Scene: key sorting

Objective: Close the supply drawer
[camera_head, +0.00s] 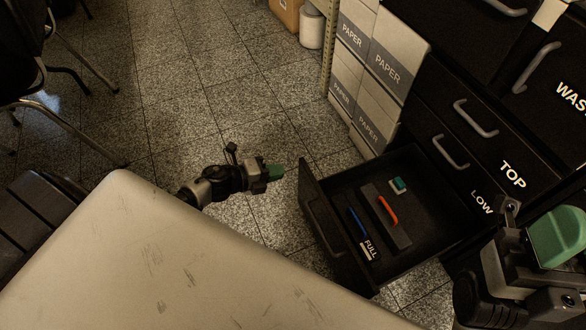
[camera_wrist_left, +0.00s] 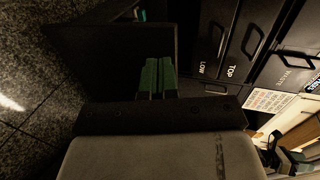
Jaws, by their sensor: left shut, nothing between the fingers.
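The black supply drawer (camera_head: 433,188) stands pulled out from the bottom of the dark cabinet, below the drawers marked TOP and LOW. Its front panel with a handle (camera_head: 322,224) faces left. Inside lie a dark tray with a red-orange handle (camera_head: 388,210), a blue item beside a FULL label, and a small teal-and-white item (camera_head: 398,185). My left gripper (camera_head: 275,172) is shut and empty, left of the drawer front and apart from it. Its green fingers (camera_wrist_left: 157,77) show together in the left wrist view, before the dark drawer (camera_wrist_left: 110,55). My right gripper (camera_head: 555,238) is partly cut off at the right edge.
A pale, scratched table top (camera_head: 170,265) fills the lower left, close to the drawer front. White PAPER boxes (camera_head: 385,65) are stacked behind the drawer. Chairs (camera_head: 40,90) stand at the upper left. The tiled floor (camera_head: 190,90) between is clear.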

